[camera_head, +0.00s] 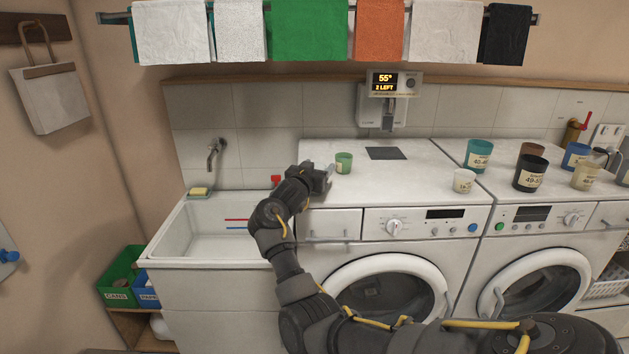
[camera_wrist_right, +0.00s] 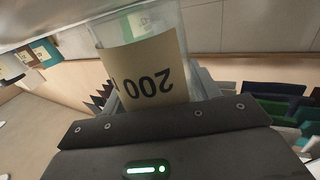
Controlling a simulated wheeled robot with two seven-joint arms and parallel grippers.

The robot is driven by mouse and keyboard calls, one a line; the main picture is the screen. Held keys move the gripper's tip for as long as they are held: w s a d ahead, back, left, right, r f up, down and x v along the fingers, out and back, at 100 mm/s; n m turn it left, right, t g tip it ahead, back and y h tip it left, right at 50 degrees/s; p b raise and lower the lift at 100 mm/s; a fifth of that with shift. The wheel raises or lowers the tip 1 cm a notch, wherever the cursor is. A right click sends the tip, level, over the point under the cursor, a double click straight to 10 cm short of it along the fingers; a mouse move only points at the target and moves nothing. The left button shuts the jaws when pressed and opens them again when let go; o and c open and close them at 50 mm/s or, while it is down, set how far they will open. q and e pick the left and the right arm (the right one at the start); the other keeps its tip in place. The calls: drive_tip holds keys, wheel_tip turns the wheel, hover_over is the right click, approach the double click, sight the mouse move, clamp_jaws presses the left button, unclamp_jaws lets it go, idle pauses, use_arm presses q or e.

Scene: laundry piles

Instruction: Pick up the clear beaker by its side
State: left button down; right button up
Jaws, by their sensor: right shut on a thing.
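The clear beaker (camera_wrist_right: 172,22) fills the upper middle of the right wrist view. It has a tan label reading 200, which appears upside down in that view. My right gripper (camera_wrist_right: 158,92) is shut on the beaker's side, with a finger at each side of it. In the head view my right gripper (camera_head: 324,177) is at the left front of the left washer's top. The beaker is mostly hidden there behind the gripper, and I cannot tell whether its base touches the top. My left gripper is not in view.
A green cup (camera_head: 344,162) stands just right of the gripper. A white cup (camera_head: 464,181), a teal cup (camera_head: 478,155) and a black cup (camera_head: 530,173) stand farther right. A white sink (camera_head: 170,240) lies left. A dispenser (camera_head: 383,105) hangs on the back wall.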

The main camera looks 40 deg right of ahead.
drive_tip(key=shift+c, duration=0.5)
drive_tip(key=shift+r, duration=0.1)
drive_tip(key=shift+r+b, duration=0.15)
drive_tip(key=shift+b, duration=0.15)
wheel_tip(320, 180, up, 2)
drive_tip(key=shift+r+b, duration=0.1)
drive_tip(key=shift+b, duration=0.85)
drive_tip(key=s+a+r+b, duration=0.4)
drive_tip(key=a+r, duration=0.6)
drive_tip(key=a, duration=0.3)
drive_tip(key=shift+s+r+b, duration=0.2)
drive_tip(key=shift+s+b, duration=0.2)
drive_tip(key=shift+s, duration=0.45)
